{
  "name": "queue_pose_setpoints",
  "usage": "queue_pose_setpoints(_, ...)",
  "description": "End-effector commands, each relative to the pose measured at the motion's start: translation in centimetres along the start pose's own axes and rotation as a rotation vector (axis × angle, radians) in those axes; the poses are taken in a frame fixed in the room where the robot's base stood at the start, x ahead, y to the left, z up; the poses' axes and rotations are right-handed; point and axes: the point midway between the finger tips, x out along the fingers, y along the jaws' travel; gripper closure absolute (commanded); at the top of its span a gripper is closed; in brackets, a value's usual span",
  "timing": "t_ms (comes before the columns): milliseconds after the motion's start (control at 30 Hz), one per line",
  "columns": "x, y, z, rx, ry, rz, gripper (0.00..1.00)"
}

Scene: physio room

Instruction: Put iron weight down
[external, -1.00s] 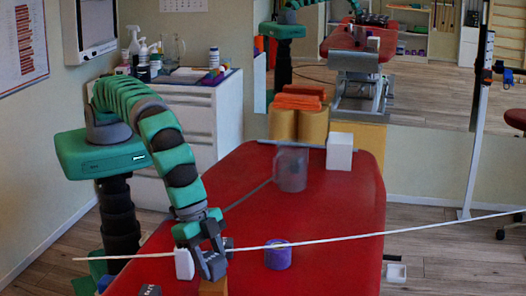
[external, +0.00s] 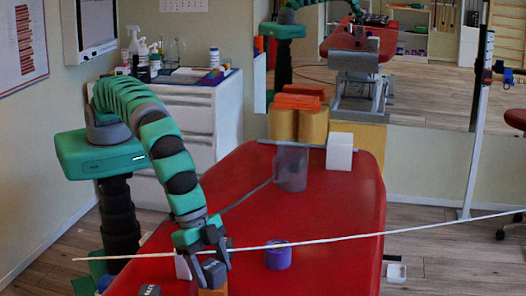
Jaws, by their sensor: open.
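My gripper (external: 217,262) is open, low over the near end of the red treatment table (external: 330,215). A dark grey shape at its fingertips, just above an orange-brown block (external: 213,291), may be a finger or the iron weight; I cannot tell which. A small dark block with pale marks (external: 149,290) lies at the table's near left, apart from the gripper, and could also be the weight. A white block (external: 182,266) stands just left of the gripper, partly hidden by it.
A purple roll (external: 278,256) stands right of the gripper. A pale cord (external: 340,239) crosses the view. The middle of the table is clear.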

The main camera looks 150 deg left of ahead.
Motion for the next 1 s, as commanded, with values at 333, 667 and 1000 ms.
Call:
queue_pose_setpoints(333,-4.0,0.0,-0.1,0.0,0.002,0.001,0.37)
queue_pose_setpoints(667,-8.8,0.1,-0.1,0.0,0.003,0.001,0.37)
queue_pose_setpoints(1000,-11.5,0.0,0.1,0.0,-0.001,-0.001,0.37)
